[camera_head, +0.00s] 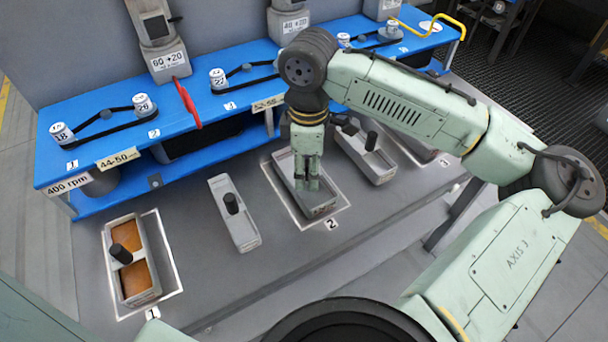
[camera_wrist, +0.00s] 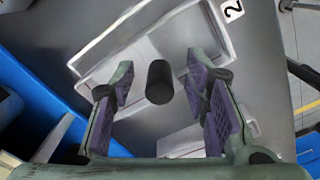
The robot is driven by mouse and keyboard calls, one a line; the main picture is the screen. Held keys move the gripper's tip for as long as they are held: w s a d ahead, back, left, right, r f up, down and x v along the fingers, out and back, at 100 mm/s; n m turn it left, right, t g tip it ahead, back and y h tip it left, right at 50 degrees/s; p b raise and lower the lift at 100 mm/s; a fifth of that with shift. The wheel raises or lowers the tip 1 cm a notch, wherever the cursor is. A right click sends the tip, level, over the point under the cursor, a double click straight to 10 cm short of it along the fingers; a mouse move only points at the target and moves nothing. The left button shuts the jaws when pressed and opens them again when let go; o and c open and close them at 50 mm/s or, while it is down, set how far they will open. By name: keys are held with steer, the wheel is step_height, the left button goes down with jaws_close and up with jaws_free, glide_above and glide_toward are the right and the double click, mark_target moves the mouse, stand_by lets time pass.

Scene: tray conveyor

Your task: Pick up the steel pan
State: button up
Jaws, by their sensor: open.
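A grey metal pan (camera_head: 318,209) lies within the white outline marked 2, under my gripper (camera_head: 307,181). In the wrist view the pan (camera_wrist: 196,32) has a black upright knob (camera_wrist: 159,83) between the two purple-padded fingers of my gripper (camera_wrist: 160,78). The fingers are open, with a gap on each side of the knob. In the head view my gripper hides this knob and part of the pan. Which pan is the steel one cannot be told by material alone.
A pan with orange-brown contents (camera_head: 137,276) sits in outline 1. A grey pan (camera_head: 243,232) with a black knob stands between the outlines. Another knobbed pan (camera_head: 381,174) is close right of my gripper. A blue bench (camera_head: 120,128) runs behind, with a red lever (camera_head: 187,103).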

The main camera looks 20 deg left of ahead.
steer(key=shift+f, duration=0.15)
jaws_close()
stand_by(0.4)
